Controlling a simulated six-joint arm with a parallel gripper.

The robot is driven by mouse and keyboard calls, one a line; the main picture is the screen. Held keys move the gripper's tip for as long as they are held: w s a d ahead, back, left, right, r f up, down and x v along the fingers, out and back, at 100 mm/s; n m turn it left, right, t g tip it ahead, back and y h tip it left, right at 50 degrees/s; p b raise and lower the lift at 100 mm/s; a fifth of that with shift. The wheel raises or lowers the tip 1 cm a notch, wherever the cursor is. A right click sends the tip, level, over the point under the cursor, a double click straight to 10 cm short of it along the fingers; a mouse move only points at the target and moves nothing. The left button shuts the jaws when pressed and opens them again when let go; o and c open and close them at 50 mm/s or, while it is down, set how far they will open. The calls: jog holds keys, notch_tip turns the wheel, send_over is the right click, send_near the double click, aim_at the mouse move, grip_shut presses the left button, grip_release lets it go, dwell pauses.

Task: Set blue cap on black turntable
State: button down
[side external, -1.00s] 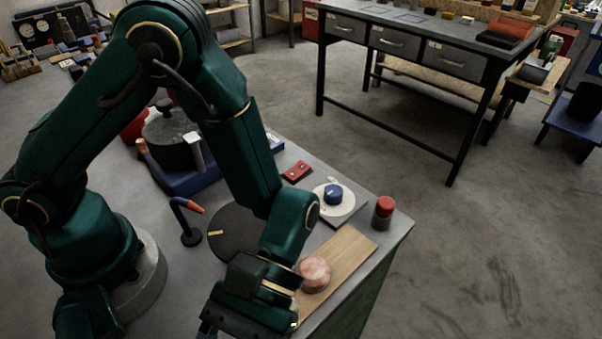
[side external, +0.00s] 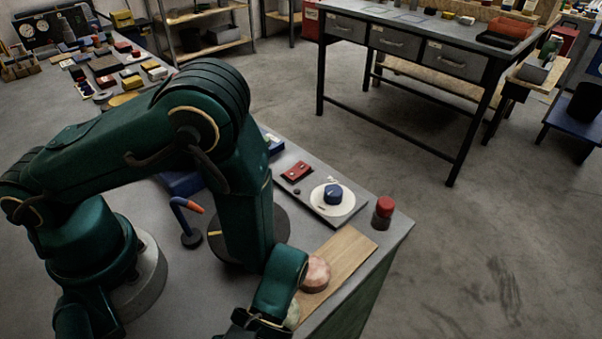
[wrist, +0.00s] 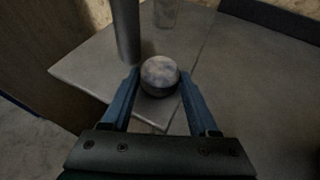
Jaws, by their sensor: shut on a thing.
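A blue cap (side external: 333,193) sits on a white disc on a flat grey plate near the table's right corner. The black turntable (side external: 216,246) is a flat dark disc with a yellow mark at its left, partly hidden behind my arm. In the wrist view, my gripper (wrist: 158,80) has its two blue fingers on either side of a round thing (wrist: 160,69) with a mottled grey top and dark lower part, and is shut on it. In the side view my gripper is mostly cut off at the bottom edge, away from cap and turntable.
A pink mottled round thing (side external: 316,274) rests on a wooden board (side external: 350,255) beside my wrist. A red-topped dark cylinder (side external: 383,212) stands at the table corner. A red block (side external: 297,171) lies behind the cap. A bent blue post with an orange tip (side external: 187,215) stands left of the turntable.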

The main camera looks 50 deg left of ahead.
jog(key=shift+f, duration=0.1)
jog(key=shift+c, duration=0.8)
grip_release()
jog(key=shift+w+r, duration=0.25)
jog(key=v, duration=1.1)
jog(key=shift+w+a, duration=0.15)
jog(key=shift+a, duration=0.1)
jog(key=w+a+r+m+t+y, duration=0.2)
jog(key=a+r+t, duration=0.3)
jog(key=a+t, duration=0.3)
jog(key=w+a+r+m+t+y, duration=0.2)
jog(key=w+a+r+t, duration=0.3)
jog(key=a+t, duration=0.4)
jog(key=shift+a+r+y, duration=0.3)
jog(key=shift+a+r, duration=0.3)
jog(key=shift+a, duration=0.15)
jog(key=shift+o, duration=0.5)
jog(key=shift+a+r+t, duration=0.2)
jog(key=shift+a+t, duration=0.25)
jog(key=shift+t, duration=0.05)
